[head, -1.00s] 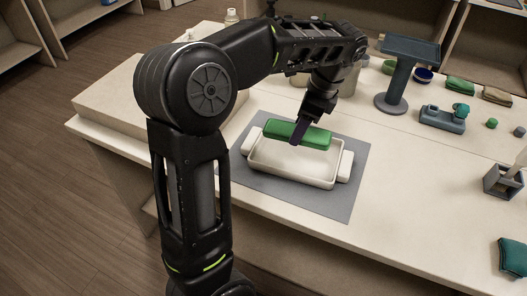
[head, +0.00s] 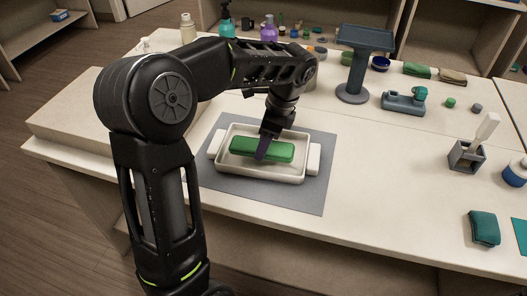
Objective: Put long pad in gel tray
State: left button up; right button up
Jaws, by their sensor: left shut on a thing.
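The long green pad (head: 279,151) lies lengthwise within the rim of the white gel tray (head: 236,176). The tray has a white handle block at each end and stands on a grey mat (head: 297,195). My left gripper (head: 263,150) points down into the tray, shut on the pad near its middle. The fingers hide part of the pad, and I cannot tell whether its underside touches the tray floor. My right gripper is not in view.
A dark pedestal stand (head: 355,70) and a blue-grey holder (head: 404,102) stand behind to the right. A grey box with a spatula (head: 467,156) and a teal folded cloth (head: 484,228) are at the right. The tabletop between mat and box is clear.

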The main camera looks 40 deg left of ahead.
aim_at(275, 148)
pick_arm(q)
jog(key=shift+f, duration=1.85)
jog(key=shift+f, duration=0.1)
jog(key=o, duration=1.2)
jog(key=v, duration=0.6)
jog(key=p+v, duration=0.3)
jog(key=v, duration=0.2)
jog(key=shift+s+r, duration=0.1)
jog(key=shift+r, duration=0.25)
jog(key=shift+d+r+p, duration=0.1)
jog(key=shift+r+p, duration=0.2)
jog(key=shift+p, duration=0.05)
